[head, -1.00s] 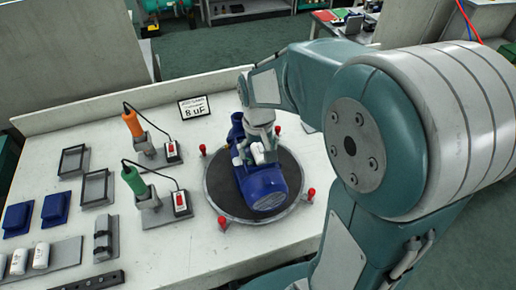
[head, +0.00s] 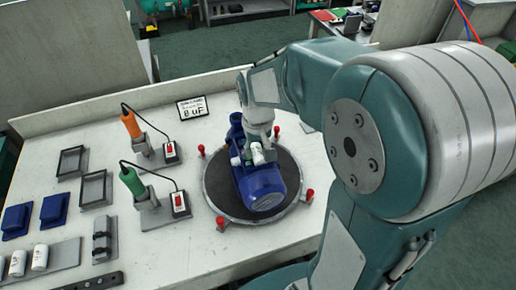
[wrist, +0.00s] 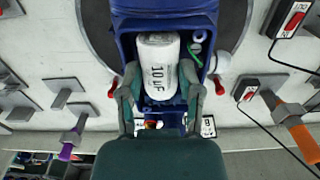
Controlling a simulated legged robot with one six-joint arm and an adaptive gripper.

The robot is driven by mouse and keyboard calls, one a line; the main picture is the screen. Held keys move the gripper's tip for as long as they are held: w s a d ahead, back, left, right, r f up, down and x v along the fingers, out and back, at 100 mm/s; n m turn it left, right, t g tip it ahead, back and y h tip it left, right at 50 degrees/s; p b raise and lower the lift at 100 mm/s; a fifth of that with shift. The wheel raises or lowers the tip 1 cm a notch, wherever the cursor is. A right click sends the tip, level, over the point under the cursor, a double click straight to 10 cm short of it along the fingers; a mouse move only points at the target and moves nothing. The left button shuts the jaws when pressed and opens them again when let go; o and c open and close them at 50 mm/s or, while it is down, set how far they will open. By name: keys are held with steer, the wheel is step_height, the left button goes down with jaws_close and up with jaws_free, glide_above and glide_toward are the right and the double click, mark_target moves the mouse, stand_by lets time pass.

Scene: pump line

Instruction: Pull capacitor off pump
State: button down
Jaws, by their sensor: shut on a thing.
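The blue pump (head: 262,190) lies on a round dark turntable (head: 290,172) on the bench. In the wrist view its blue housing (wrist: 205,20) has an open box on it. The capacitor (wrist: 159,68), a white cylinder marked 10 uF, shows at this opening; it also shows in the head view (head: 257,156). My gripper (wrist: 160,90) has one finger on each side of the capacitor and is shut on it. In the head view my gripper (head: 254,150) is over the pump. Whether the capacitor is clear of the box is hard to tell.
Green (head: 132,181) and orange (head: 131,124) corded tools stand in holders left of the turntable. Red knobs (head: 309,195) ring its edge. White cylinders (head: 40,257), blue blocks (head: 55,208) and grey trays (head: 94,189) occupy the bench's left.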

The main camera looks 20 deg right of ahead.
steer(key=shift+a, duration=0.1)
steer(key=c, duration=0.9)
jaws_free()
steer(key=shift+a, duration=0.1)
steer(key=shift+r, duration=0.1)
jaws_close()
steer(key=shift+r, duration=2.15)
